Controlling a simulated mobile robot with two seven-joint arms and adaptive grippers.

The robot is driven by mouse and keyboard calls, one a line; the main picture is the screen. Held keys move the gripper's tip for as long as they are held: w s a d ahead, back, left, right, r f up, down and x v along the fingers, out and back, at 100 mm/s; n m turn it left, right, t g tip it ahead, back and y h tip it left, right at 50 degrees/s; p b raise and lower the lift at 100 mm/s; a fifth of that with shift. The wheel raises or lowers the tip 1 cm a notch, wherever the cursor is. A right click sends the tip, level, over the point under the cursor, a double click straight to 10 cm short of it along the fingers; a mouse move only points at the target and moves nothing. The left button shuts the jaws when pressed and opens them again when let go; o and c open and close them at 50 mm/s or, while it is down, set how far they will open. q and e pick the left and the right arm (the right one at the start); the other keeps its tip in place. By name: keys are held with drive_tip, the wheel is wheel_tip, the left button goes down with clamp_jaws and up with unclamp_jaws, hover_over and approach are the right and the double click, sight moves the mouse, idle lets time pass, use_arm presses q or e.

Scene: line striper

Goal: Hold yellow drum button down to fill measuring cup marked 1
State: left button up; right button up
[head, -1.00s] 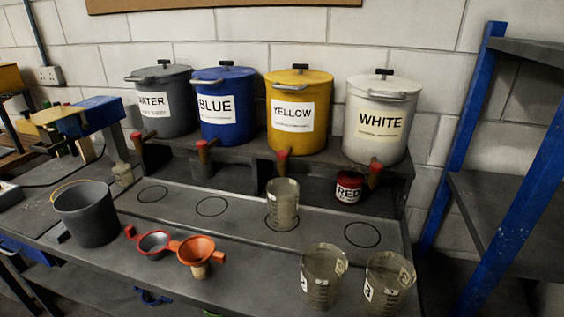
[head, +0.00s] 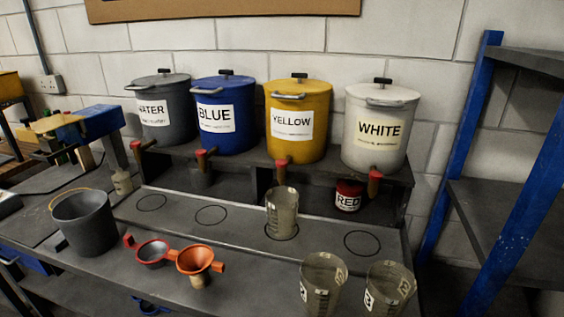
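The yellow drum (head: 322,95) stands on the raised shelf, third from the left. Its red-tipped tap button (head: 281,163) sticks out at the front below the drum. A clear measuring cup (head: 282,213) stands upright beneath it, on a ring mark of the lower ledge. I cannot read a number on this cup or clearly see its fill level. Two more measuring cups (head: 322,285) (head: 388,290) stand at the front right, their marks not clearly legible. Neither of my grippers is in view.
Water (head: 175,90), blue (head: 243,85) and white (head: 407,100) drums share the shelf (head: 235,153). A red tin (head: 348,196) sits under it. A bucket (head: 85,223), a red-handled strainer (head: 152,252) and an orange funnel (head: 196,259) stand at left front. A blue-framed rack (head: 470,170) borders the right.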

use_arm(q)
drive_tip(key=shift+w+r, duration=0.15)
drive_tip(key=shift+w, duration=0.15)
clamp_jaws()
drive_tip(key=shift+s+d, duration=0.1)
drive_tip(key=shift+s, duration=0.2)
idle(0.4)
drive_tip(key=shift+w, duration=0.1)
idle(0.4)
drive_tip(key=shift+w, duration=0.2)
